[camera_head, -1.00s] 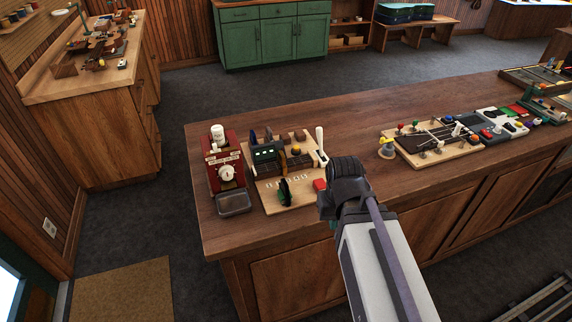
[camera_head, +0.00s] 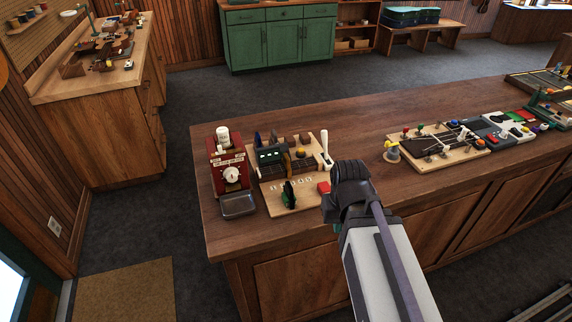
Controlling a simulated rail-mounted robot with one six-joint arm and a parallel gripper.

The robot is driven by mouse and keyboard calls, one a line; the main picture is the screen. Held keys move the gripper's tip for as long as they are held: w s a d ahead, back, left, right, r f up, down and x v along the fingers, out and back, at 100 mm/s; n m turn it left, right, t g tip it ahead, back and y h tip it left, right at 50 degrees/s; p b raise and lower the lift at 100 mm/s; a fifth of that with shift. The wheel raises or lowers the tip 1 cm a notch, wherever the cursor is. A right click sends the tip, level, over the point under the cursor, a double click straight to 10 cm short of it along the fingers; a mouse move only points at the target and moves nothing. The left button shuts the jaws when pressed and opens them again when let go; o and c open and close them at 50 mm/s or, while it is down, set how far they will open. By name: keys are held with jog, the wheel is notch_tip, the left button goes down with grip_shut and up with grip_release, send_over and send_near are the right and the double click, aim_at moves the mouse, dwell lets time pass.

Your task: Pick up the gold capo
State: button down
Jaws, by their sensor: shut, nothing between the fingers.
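I cannot pick out the gold capo for certain. A small orange-yellow piece (camera_head: 303,153) sits on the left wooden board on the counter, too small to identify. The dark end of my arm with my gripper (camera_head: 350,178) is over the counter's front edge, right of the left board. Its fingers are hidden behind the wrist. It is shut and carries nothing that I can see.
The wooden counter (camera_head: 300,232) has bare room between the two boards. A red machine with a dial (camera_head: 228,166) and a grey metal tray (camera_head: 238,205) stand at its left end. A white-handled lever (camera_head: 325,143) rises by the left board.

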dwell(0.4)
jog(key=c, duration=1)
grip_release()
jog(key=n+t+y+p, duration=0.1)
jog(key=n+t+p, duration=0.25)
jog(key=p, duration=0.35)
send_near(287, 156)
jog(key=shift+m+t, duration=0.25)
jog(key=shift+t, duration=0.2)
jog(key=b+x, duration=0.3)
jog(key=s+b+x, duration=0.1)
jog(key=b+x, duration=0.2)
jog(key=shift+f, duration=0.35)
jog(key=b+x, duration=0.4)
jog(key=x, duration=0.1)
jog(key=shift+w+b, duration=0.1)
jog(key=shift+b, duration=0.2)
jog(key=shift+r, duration=0.25)
grip_shut()
